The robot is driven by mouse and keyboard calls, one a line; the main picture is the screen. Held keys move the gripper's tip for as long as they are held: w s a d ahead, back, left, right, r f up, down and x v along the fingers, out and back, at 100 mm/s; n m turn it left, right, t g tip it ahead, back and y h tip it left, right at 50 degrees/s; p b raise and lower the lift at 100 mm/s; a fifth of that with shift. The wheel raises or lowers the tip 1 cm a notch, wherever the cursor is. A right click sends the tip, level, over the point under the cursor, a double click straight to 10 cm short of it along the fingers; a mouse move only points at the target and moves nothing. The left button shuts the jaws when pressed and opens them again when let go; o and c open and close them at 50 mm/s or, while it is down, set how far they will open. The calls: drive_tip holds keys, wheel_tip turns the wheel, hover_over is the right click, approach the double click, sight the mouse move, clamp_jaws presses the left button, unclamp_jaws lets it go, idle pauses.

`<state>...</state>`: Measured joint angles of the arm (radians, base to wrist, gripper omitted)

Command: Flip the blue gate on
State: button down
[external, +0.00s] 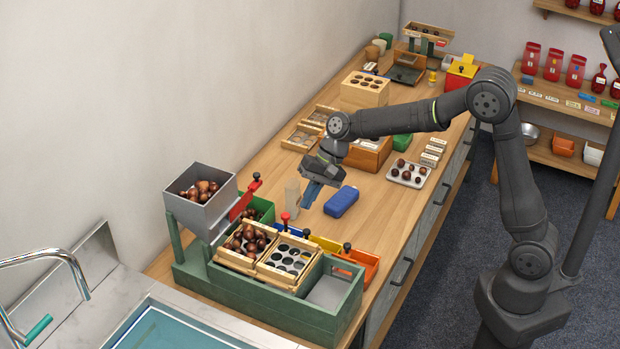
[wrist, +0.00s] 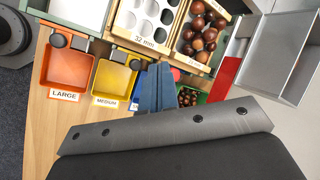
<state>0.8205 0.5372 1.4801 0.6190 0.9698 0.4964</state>
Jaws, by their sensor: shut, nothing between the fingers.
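My gripper (external: 309,200) is shut and empty, with its blue fingers pointing down above the bench, behind the sorting station. In the wrist view its fingers (wrist: 155,88) reach toward the row of bins. The blue bin (wrist: 134,104) shows only as a strip beside the yellow bin, the rest hidden by my fingers. It also shows as a small blue patch in the external view (external: 295,231). A dark knob (wrist: 136,64) stands near it. A red knob (wrist: 175,73) shows just right of my fingertips. I cannot make out the blue gate's plate or its position.
The orange bin (wrist: 68,69) and yellow bin (wrist: 113,80) sit left of the blue one; the green bin (wrist: 203,97) holds chestnuts on its right. Sieve trays (external: 290,262) and a grey hopper (external: 199,202) stand alongside. A blue block (external: 341,202) lies on the bench near my gripper.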

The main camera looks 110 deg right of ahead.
drive_tip(key=s+d+f+m+t+h, duration=0.1)
drive_tip(key=s+d+f+m+t, duration=0.1)
drive_tip(key=f+m, duration=0.4)
drive_tip(key=s+d+f+m+t+h, duration=0.1)
drive_tip(key=s+d+f+m+t, duration=0.2)
drive_tip(key=d+f+m, duration=0.3)
drive_tip(key=s+m, duration=0.1)
drive_tip(key=m, duration=0.4)
drive_tip(key=shift+s+d+f, duration=0.15)
drive_tip(key=shift+d+f, duration=0.1)
drive_tip(key=shift+d, duration=0.15)
drive_tip(key=w+f, duration=0.2)
drive_tip(key=w, duration=0.9)
drive_tip(key=shift+w+f, duration=0.15)
drive_tip(key=shift+f, duration=0.25)
